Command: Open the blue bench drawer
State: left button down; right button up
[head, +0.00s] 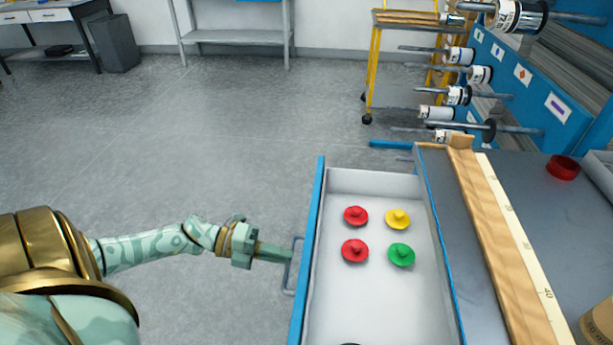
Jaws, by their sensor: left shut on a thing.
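The blue bench drawer (319,178) stands pulled out from the bench, and its white inside shows. Its metal handle (289,278) is on the left face of the drawer. My left gripper (285,253) reaches in from the left and is shut on the handle. Two red knobs (355,215), a yellow knob (397,218) and a green knob (401,254) lie on the drawer floor. A dark thing is cut off at the bottom edge of the drawer. My right gripper is not in view.
The bench top (466,240) on the right carries a wooden ruler strip (500,245) and a red ring (563,168). A rack with several rolls (458,95) and a yellow cart (374,70) stand behind. The grey floor left of the drawer is clear.

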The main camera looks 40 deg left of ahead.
pick_arm(q)
jog(key=shift+f+v, duration=0.2)
jog(key=shift+v, duration=0.9)
jog(key=shift+f+v, duration=0.25)
jog(key=shift+v, duration=0.85)
jog(key=shift+s, duration=0.1)
jog(key=c, duration=1.5)
grip_release()
jog(key=p+v, duration=0.1)
jog(key=v, duration=1.5)
jog(key=shift+a, duration=0.2)
